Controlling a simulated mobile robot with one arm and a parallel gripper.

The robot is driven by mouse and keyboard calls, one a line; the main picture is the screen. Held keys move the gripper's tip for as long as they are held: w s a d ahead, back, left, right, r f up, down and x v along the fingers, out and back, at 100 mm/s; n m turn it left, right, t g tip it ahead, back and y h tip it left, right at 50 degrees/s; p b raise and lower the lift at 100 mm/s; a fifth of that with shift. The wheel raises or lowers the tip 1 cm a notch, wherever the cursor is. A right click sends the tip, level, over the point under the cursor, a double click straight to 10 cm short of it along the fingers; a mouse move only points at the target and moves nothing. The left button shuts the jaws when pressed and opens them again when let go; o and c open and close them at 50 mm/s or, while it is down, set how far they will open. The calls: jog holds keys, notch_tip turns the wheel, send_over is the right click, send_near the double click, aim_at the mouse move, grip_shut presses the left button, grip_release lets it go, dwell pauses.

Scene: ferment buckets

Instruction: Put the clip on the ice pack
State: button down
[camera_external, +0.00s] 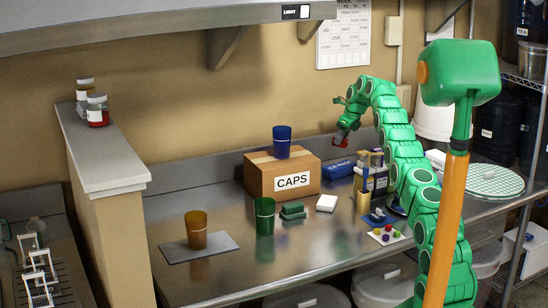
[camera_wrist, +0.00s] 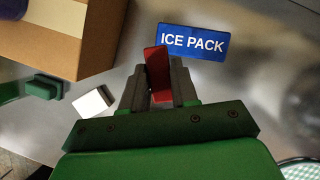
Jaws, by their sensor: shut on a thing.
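My gripper (camera_wrist: 160,85) is shut on a red clip (camera_wrist: 156,62), seen in the wrist view. In the external view the red clip (camera_external: 347,138) shows below my gripper (camera_external: 343,127), above the counter and to the right of the cardboard box. The blue ice pack (camera_wrist: 194,42) with white "ICE PACK" lettering lies flat on the counter. In the wrist view it is just beyond and right of the clip, and I cannot tell the height gap between them. The ice pack also shows in the external view (camera_external: 340,170), beside the box.
The cardboard "CAPS" box (camera_external: 270,182) carries a blue cup (camera_external: 282,139). A white block (camera_external: 327,203), green sponges (camera_external: 292,210), a green cup (camera_external: 264,215) and a bottle carrier (camera_external: 372,180) stand nearby. An orange cup (camera_external: 196,229) stands on a grey mat (camera_external: 172,252).

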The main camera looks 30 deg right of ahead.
jog(key=shift+w+a+f+m, duration=0.3)
jog(key=shift+w+a+f, duration=0.15)
jog(key=shift+w+f, duration=0.3)
jog(key=shift+w+f, duration=0.1)
jog(key=shift+w+a+f, duration=0.3)
jog(key=shift+a+f, duration=0.15)
jog(key=shift+w+f, duration=0.1)
jog(key=shift+f, duration=0.05)
